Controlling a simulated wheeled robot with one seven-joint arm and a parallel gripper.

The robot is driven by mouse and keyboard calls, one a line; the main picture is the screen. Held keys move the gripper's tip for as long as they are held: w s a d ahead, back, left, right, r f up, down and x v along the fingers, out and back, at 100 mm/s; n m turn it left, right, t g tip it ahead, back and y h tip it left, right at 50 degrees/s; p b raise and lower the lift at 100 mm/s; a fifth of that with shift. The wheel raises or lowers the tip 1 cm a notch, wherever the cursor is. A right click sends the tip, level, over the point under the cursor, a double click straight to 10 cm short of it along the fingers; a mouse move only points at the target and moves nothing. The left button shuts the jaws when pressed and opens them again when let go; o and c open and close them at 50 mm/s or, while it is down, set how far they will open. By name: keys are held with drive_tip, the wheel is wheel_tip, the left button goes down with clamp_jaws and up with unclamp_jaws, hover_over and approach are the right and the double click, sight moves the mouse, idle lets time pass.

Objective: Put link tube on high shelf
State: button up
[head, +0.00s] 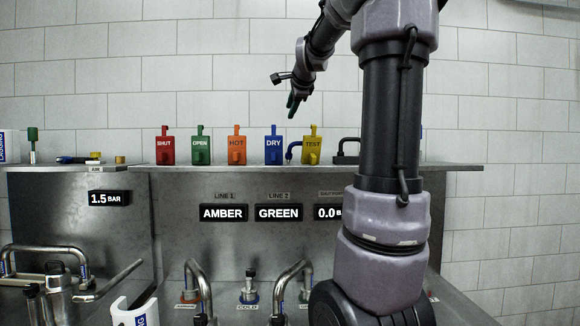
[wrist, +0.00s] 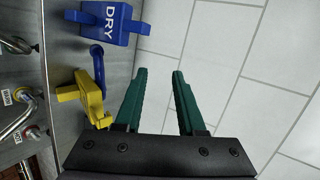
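The raised shelf (head: 460,167) runs along the back against the tiled wall, above the steel panel. No part is labelled as the link tube. A dark bent tube (head: 347,152) stands on the shelf right of the yellow tag, partly behind my arm. A smaller blue bent piece (head: 292,150) shows between the blue and yellow tags, and in the wrist view (wrist: 97,62). I cannot tell which is the link tube. My gripper (head: 293,103) is above the shelf, over the blue tag. In the wrist view its green fingers (wrist: 160,72) are apart with nothing between them.
Lockout tags line the shelf: red SHUT (head: 164,150), green OPEN (head: 200,150), orange HOT (head: 236,150), blue DRY (head: 273,150) and yellow TEST (head: 312,150). Small parts lie on the left shelf. Below are curved taps (head: 198,285) and a metal U-shaped pipe (head: 45,250).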

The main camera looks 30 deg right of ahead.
drive_tip(key=s+a+f+n+g+y, duration=0.2)
drive_tip(key=s+a+f+n, duration=0.6)
drive_tip(key=s, duration=0.6)
drive_tip(key=s+a+f+n+g+y, duration=0.2)
drive_tip(key=s+a+f+n, duration=0.6)
drive_tip(key=s+a+f, duration=0.4)
wheel_tip(320, 180, down, 2)
drive_tip(key=shift+s+a+f+g+y, duration=0.25)
drive_tip(key=shift+s+g, duration=0.25)
drive_tip(key=shift+s, duration=0.75)
